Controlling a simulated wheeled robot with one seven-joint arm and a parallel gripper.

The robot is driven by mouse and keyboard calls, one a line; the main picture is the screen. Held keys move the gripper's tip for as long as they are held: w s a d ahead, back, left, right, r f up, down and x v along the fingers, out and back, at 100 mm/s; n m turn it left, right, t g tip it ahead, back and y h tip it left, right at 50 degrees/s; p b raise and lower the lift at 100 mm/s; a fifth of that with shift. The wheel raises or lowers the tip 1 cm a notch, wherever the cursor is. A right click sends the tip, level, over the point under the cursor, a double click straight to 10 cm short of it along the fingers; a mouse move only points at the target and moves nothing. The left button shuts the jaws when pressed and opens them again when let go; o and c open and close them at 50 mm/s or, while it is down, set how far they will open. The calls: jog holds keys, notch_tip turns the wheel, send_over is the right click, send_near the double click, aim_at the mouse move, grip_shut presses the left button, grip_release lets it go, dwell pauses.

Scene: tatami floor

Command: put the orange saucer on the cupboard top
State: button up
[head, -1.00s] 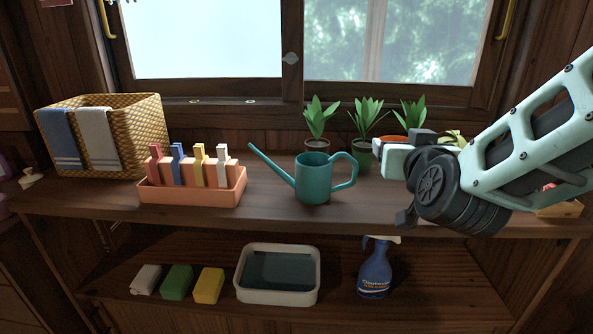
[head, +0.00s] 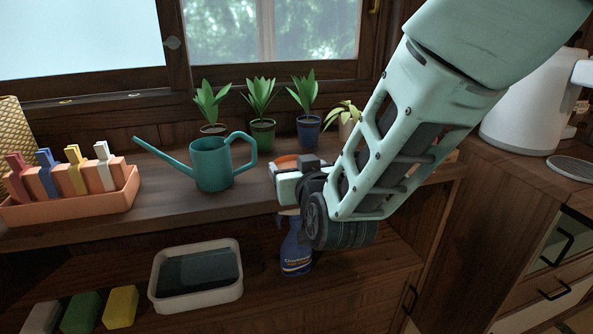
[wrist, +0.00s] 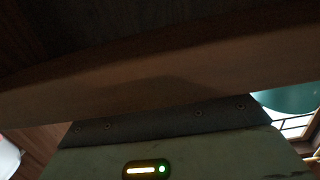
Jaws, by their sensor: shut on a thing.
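The orange saucer (head: 286,159) shows in the head view as a small orange strip, mostly hidden behind my gripper. My gripper (head: 288,178) is shut on it, above the right part of the wooden counter by the window. In the wrist view a dark brown surface fills most of the picture, and I cannot make out the saucer or the fingertips. On the right stands a wooden cabinet; its top (head: 500,185) carries a white kettle. I cannot tell for sure whether this is the cupboard.
A teal watering can (head: 212,165) stands left of my gripper, with several potted plants (head: 262,135) behind. An orange peg tray (head: 75,205) is further left. A spray bottle (head: 295,255) and basin (head: 197,290) are below. The white kettle (head: 520,105) takes up the right cabinet's back.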

jog(key=o, duration=1)
jog(key=shift+c, duration=0.2)
